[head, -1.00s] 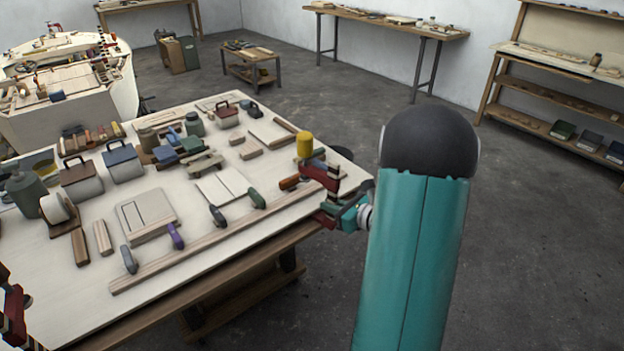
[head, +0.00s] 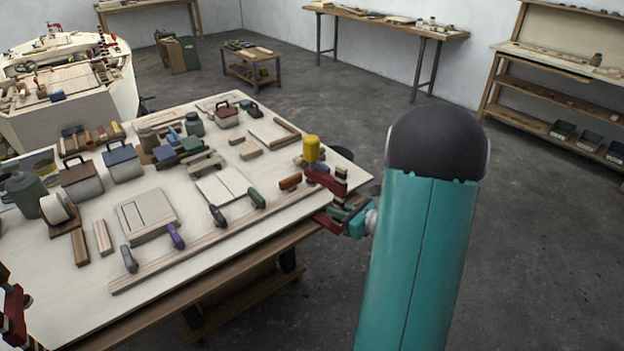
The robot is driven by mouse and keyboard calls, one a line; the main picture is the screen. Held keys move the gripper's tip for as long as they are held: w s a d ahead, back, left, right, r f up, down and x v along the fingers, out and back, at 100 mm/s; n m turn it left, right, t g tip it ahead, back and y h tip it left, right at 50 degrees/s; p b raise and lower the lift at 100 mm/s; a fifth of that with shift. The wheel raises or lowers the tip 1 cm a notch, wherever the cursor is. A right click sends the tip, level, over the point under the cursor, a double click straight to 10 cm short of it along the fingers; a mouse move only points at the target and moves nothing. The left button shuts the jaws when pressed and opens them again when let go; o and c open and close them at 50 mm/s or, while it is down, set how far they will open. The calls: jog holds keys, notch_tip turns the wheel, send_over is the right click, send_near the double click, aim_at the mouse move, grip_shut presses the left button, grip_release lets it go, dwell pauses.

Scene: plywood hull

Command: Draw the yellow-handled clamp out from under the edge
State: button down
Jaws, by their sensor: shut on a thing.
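The yellow-handled clamp has an upright yellow handle (head: 311,148) and a dark red frame (head: 325,181) with a dark and pale striped end. Its upper arm reaches over the worktable's right edge; a lower red part (head: 327,222) shows below the tabletop level. My gripper (head: 346,214), teal and dark, is shut on the clamp at its outer side, just off the edge. The finger contact is small and partly hidden by the clamp. My teal arm link with its black joint stands in front at the right.
Another red clamp (head: 14,312) sits at the lower left edge. Open floor (head: 540,240) lies to the right.

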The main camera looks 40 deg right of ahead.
jog(key=shift+s, duration=2.1)
notch_tip(320, 180, up, 17)
dwell(0.8)
